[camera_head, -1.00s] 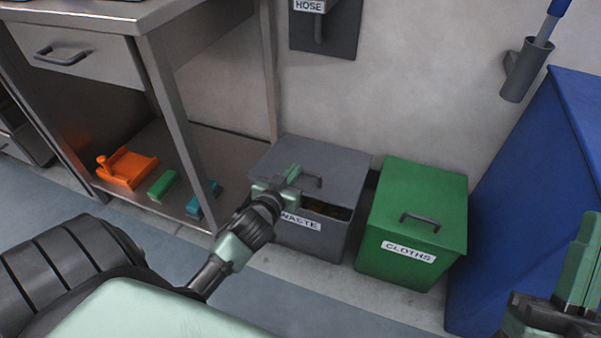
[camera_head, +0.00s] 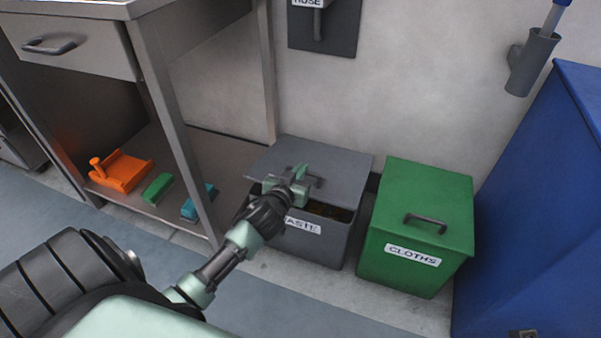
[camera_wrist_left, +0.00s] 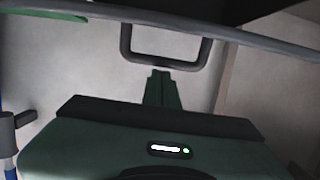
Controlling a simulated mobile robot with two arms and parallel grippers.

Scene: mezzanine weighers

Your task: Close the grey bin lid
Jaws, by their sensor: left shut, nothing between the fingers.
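The grey bin (camera_head: 310,245), labelled WASTE, stands on the floor against the wall. Its grey lid (camera_head: 330,160) is slightly raised, with a dark gap at the front edge where some contents show. My left gripper (camera_head: 300,172) is shut and empty, at the lid near its handle, and hides part of the lid and label. In the left wrist view the shut fingers (camera_wrist_left: 162,88) point toward the dark handle (camera_wrist_left: 165,64); I cannot tell if they touch it. My right gripper is not clearly seen.
A green bin (camera_head: 415,225) labelled CLOTHS stands closed just right of the grey bin. A blue cabinet (camera_head: 540,210) is at the far right. A steel bench (camera_head: 175,120) stands left, with an orange item (camera_head: 122,172) and brushes on its low shelf.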

